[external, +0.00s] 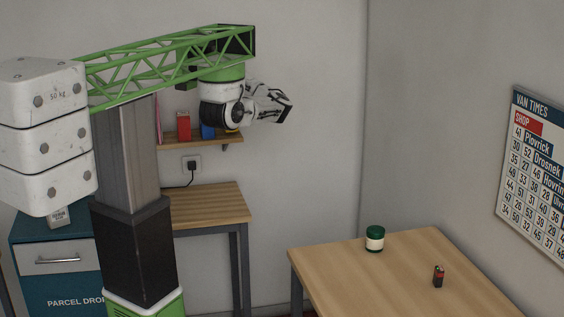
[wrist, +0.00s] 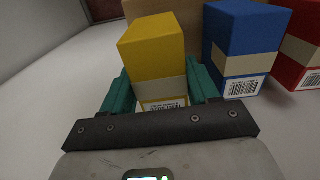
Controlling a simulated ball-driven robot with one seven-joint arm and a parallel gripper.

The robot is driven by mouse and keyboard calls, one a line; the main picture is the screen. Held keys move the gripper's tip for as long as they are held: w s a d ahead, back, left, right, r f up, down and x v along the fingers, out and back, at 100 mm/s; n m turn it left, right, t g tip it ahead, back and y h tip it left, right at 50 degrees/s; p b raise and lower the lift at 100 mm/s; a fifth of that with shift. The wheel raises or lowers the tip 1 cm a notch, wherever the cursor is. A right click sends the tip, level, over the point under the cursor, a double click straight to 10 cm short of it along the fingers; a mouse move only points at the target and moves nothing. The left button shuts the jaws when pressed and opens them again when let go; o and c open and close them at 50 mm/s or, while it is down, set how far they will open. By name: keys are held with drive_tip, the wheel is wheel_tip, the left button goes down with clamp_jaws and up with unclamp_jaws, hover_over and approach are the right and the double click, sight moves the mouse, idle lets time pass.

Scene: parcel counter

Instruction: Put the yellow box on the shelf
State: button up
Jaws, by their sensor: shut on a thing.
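The yellow box (wrist: 153,48), with a beige band and a barcode label, sits between the two teal fingers of my gripper (wrist: 158,84) in the wrist view. The gripper is shut on it. In the external view my arm hides most of the gripper; a small yellow patch (external: 232,130) shows below the arm at the shelf's right end. The wooden shelf (external: 200,143) is on the back wall. A brown strip (wrist: 196,14) shows behind the yellow box in the wrist view. I cannot tell whether the box touches the shelf.
A blue box (wrist: 239,42) stands close right of the yellow box, with a red box (wrist: 297,62) beyond. Both are on the shelf in the external view. A green-and-white jar (external: 375,239) and a small dark battery-like item (external: 438,276) stand on the front table (external: 400,268).

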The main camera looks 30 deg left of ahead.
drive_tip(key=shift+f, duration=0.85)
drive_tip(key=shift+f, duration=0.15)
drive_tip(key=o, duration=1.2)
wheel_tip(320, 180, up, 12)
drive_tip(key=shift+r, duration=0.2)
